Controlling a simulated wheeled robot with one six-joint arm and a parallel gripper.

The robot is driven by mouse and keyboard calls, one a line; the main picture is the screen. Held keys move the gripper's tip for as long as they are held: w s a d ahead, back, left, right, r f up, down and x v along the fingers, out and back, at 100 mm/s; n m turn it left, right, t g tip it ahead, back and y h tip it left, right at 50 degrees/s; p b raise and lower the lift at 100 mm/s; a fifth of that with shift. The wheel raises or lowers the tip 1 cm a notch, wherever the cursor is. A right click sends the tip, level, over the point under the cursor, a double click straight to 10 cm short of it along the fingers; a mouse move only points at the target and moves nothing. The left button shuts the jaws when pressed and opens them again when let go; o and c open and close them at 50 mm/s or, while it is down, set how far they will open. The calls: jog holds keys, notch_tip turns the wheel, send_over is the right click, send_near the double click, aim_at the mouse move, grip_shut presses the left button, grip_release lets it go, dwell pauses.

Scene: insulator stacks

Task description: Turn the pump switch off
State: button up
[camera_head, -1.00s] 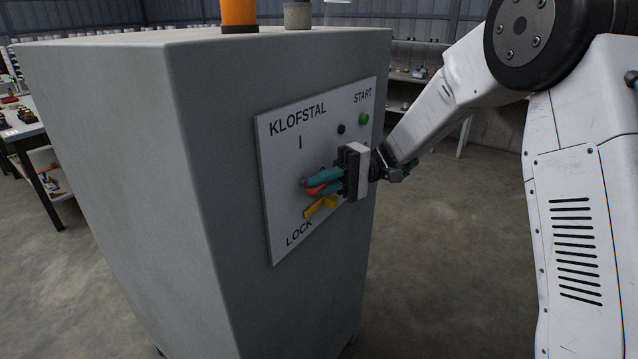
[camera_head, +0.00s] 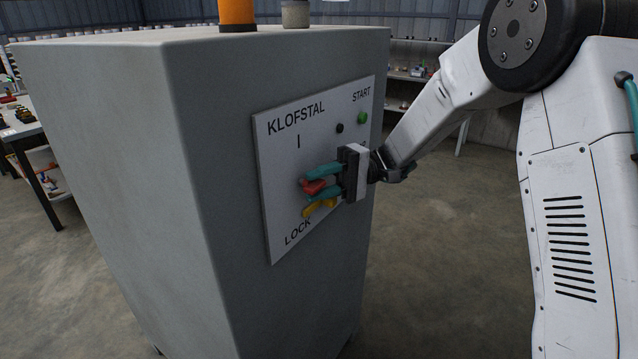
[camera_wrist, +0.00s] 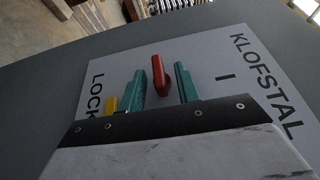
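The pump switch is a red handle (camera_wrist: 160,75) on the white KLOFSTAL panel (camera_head: 280,220) of a grey cabinet. In the wrist view the handle stands between the two teal fingers of my gripper (camera_wrist: 157,88), with a gap on each side. In the head view my gripper (camera_head: 311,184) is at the panel, one finger above and one below the red handle (camera_head: 316,187). The gripper is open. A yellow lock lever (camera_wrist: 110,104) sits beside the lower finger, close to it; it also shows in the head view (camera_head: 318,208).
The grey cabinet (camera_head: 190,190) fills the middle of the head view, with an orange lamp (camera_head: 238,14) on top. A green START button (camera_head: 363,118) and a black knob (camera_head: 340,128) are above my gripper. A workbench (camera_head: 30,130) stands at left. Floor beside the cabinet is clear.

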jog(key=v, duration=0.7)
jog(key=shift+w+d, duration=0.2)
jog(key=shift+d, duration=0.15)
jog(key=s+d+f+m+t+h, duration=0.1)
jog(key=s+d+f+m+h, duration=0.1)
jog(key=s+f+m+h, duration=0.45)
jog(key=s+d+r+t+h, duration=0.2)
jog(key=s+d+t+h, duration=0.1)
jog(key=s, duration=0.5)
jog(key=s+d+r+t+h, duration=0.2)
jog(key=s+d, duration=0.4)
jog(key=s, duration=0.3)
jog(key=s+d+r+t+h, duration=0.3)
jog(key=s+d+t+h, duration=0.1)
jog(key=s, duration=0.4)
jog(key=shift+s+d+n, duration=0.2)
jog(key=shift+s+n, duration=0.15)
jog(key=shift+s, duration=0.05)
